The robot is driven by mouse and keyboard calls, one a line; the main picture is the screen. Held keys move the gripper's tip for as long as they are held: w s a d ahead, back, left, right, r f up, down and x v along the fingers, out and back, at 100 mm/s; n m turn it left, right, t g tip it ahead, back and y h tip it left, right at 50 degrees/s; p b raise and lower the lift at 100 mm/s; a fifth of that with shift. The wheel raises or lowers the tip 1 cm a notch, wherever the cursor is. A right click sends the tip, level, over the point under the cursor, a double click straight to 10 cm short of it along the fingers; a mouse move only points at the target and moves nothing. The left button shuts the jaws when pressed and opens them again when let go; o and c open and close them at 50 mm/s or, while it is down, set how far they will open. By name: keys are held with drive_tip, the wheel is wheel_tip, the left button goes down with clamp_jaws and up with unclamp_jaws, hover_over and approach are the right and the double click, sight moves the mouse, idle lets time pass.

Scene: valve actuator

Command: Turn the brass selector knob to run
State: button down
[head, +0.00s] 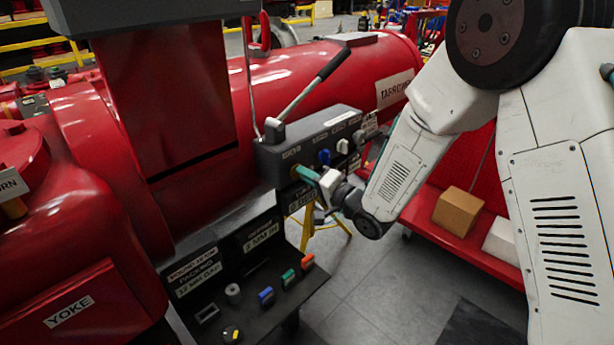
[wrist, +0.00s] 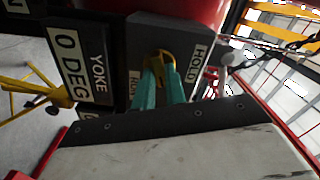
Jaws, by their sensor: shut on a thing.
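The brass selector knob (wrist: 158,62) is on the face of a dark grey control box (wrist: 186,32). My gripper (wrist: 160,80), with two teal fingers, is shut on the knob, one finger on each side. A HOLD label (wrist: 197,64) is to the right of the knob in the wrist view. Another small label (wrist: 134,88) is left of the fingers, partly hidden and not clearly readable. In the head view my gripper (head: 306,173) reaches the lower left of the control box (head: 320,140). The fingers hide most of the knob, and I cannot tell which label it points at.
A long lever (head: 312,88) rises from the box top. A blue knob (head: 324,156) and a white knob (head: 342,146) are close above my gripper. A dark shelf (head: 250,290) with coloured parts is below. A red cart (head: 480,238) with boxes stands at right.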

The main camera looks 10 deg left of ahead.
drive_tip(key=shift+m, duration=1.5)
drive_tip(key=shift+f, duration=0.1)
drive_tip(key=c, duration=1.4)
unclamp_jaws()
drive_tip(key=shift+c, duration=0.2)
drive_tip(key=v, duration=0.7)
drive_tip(key=shift+s+d, duration=0.25)
drive_tip(key=shift+d, duration=0.1)
